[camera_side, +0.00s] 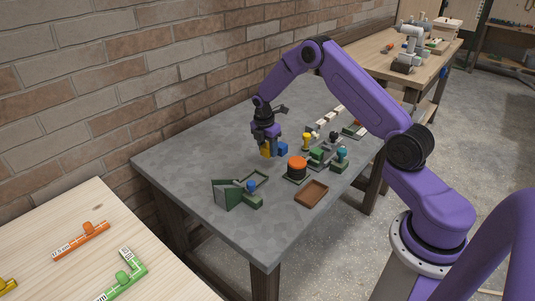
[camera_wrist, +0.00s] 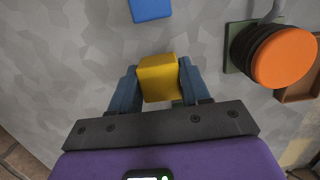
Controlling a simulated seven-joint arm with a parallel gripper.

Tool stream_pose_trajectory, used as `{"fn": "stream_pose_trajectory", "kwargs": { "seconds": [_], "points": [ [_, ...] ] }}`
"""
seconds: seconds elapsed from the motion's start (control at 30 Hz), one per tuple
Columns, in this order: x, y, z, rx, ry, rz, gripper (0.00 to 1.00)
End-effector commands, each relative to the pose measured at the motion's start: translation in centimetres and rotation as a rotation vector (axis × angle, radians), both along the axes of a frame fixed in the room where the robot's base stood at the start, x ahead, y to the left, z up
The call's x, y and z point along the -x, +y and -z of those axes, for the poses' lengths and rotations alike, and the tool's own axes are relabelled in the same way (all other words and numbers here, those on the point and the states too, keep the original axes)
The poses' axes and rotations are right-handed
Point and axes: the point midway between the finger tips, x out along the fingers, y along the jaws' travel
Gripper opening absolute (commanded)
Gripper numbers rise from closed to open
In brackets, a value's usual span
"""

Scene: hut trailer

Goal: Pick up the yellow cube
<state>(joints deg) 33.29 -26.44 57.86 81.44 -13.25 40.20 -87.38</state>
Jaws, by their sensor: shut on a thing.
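The yellow cube (camera_wrist: 158,78) is between the two blue-grey fingers of my gripper (camera_wrist: 157,85) in the wrist view, with a finger against each side. In the side view the yellow cube (camera_side: 267,150) shows small under my gripper (camera_side: 266,146), over the grey table. My gripper is shut on it. Whether the cube touches the table or is just above it I cannot tell. A blue cube (camera_wrist: 151,9) lies on the table apart from the yellow one, at the top of the wrist view; it also shows in the side view (camera_side: 283,149).
A black round thing with an orange top (camera_side: 297,162) stands on a green base close by. A brown tray (camera_side: 311,193), a dark green upright piece (camera_side: 226,194) and several small pieces are on the grey table (camera_side: 190,160). The table's left part is clear. A brick wall stands behind.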

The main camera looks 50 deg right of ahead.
Motion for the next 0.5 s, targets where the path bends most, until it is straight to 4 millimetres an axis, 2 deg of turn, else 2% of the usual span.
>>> {"fn": "stream_pose_trajectory", "kwargs": {
  "seconds": [0.33, 0.5],
  "points": [
    [4.8, 1.3, -5.8, 0.000, -0.001, -0.001, 0.17],
    [7.9, 2.2, -7.1, 0.000, 0.002, -0.002, 0.17]
  ]
}}
